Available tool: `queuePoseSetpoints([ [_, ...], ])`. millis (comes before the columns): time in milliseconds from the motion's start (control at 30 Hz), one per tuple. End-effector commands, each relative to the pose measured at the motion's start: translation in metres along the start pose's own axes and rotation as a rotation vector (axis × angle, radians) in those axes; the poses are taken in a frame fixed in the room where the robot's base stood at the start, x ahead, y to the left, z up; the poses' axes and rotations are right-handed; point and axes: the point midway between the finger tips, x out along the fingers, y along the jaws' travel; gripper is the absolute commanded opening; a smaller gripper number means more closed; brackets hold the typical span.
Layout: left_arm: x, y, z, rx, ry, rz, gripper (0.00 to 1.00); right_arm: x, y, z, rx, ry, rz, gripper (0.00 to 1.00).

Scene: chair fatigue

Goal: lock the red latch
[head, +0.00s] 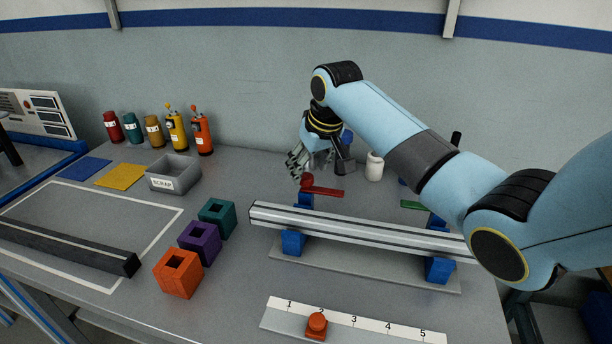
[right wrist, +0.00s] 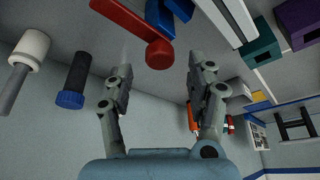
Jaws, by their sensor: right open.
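The red latch (head: 328,192) is a flat red bar with a round red knob at its left end, next to the blue left support behind the silver beam (head: 350,227). In the right wrist view the red latch (right wrist: 122,18) comes in from the top, its knob (right wrist: 159,54) between the two fingertips in the picture. My right gripper (head: 297,164) is open and empty, just behind and above the knob; it also shows in the right wrist view (right wrist: 160,66). I cannot tell whether a finger touches the knob. My left gripper is not in view.
A green latch (head: 413,205) lies near the right blue support, partly behind my right arm. A white bottle (head: 374,167) stands right of the gripper. Teal, purple and orange blocks (head: 178,274) stand left of the beam. A scrap bin (head: 173,175) is at the back left.

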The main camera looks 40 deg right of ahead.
Motion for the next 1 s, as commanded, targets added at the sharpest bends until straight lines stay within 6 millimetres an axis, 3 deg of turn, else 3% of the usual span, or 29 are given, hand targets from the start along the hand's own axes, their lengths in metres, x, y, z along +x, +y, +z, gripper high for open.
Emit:
queuePoseSetpoints([
  [200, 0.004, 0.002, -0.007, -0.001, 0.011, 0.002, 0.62, 0.032, 0.000, 0.000, -0.001, 0.000, 0.001, 0.57],
  [600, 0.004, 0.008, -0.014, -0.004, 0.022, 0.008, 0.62, 0.040, 0.000, 0.000, -0.001, 0.001, 0.001, 0.55],
  [1000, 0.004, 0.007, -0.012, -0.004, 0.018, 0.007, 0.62, 0.040, 0.000, 0.000, -0.001, 0.001, 0.001, 0.03],
])
